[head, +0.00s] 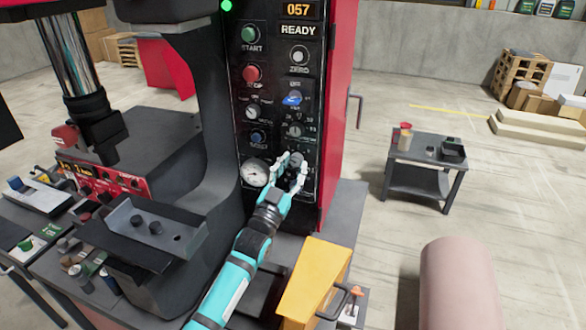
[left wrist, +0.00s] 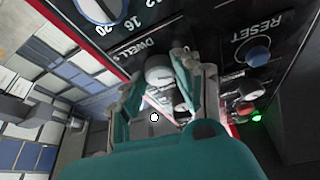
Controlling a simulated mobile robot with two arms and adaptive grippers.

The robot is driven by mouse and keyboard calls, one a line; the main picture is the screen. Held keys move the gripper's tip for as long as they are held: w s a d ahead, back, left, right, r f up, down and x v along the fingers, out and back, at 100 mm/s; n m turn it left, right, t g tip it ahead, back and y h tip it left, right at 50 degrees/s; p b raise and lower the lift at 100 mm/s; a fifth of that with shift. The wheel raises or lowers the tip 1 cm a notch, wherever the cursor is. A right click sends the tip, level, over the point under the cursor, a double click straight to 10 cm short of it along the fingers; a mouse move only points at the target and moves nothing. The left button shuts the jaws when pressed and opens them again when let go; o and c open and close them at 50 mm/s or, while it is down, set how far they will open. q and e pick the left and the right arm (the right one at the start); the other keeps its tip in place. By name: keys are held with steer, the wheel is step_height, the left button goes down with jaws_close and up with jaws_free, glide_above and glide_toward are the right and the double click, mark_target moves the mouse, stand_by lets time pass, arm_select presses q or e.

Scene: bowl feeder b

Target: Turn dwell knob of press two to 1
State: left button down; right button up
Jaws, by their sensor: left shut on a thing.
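The press control panel (head: 275,95) stands upright in the head view, with a display reading 057 and READY. My left gripper (head: 291,163) is at the panel's lower part, its fingers either side of a dark knob (head: 296,158). In the left wrist view the label beside this spot reads DWELL S, upside down. The grey dwell knob (left wrist: 158,73) sits between the fingertips of my left gripper (left wrist: 156,68), which is shut on it. The fingers hide part of the knob and its scale, so its setting cannot be read. My right gripper is not in view.
A round gauge (head: 254,173) is just left of the gripper. Other knobs and buttons, including a blue knob (head: 292,98) and a red button (head: 252,73), sit above. A yellow box (head: 315,280) stands close below right. A small table (head: 415,150) stands apart at right.

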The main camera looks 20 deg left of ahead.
arm_select(q)
steer(key=m+h, duration=0.1)
steer(key=m, duration=0.2)
steer(key=m+g+h, duration=0.1)
steer(key=m, duration=0.2)
steer(key=shift+a+r+m+g+h+p, duration=0.1)
steer(key=shift+a+m+g+h+p, duration=0.05)
steer(key=shift+m+g+h+p, duration=0.2)
steer(key=shift+m, duration=0.25)
steer(key=c, duration=0.9)
jaws_free()
steer(key=shift+c, duration=0.2)
steer(key=shift+s, duration=0.15)
steer(key=v, duration=1.1)
steer(key=shift+s+a, duration=0.2)
steer(key=shift+s, duration=0.1)
steer(key=shift+f, duration=0.2)
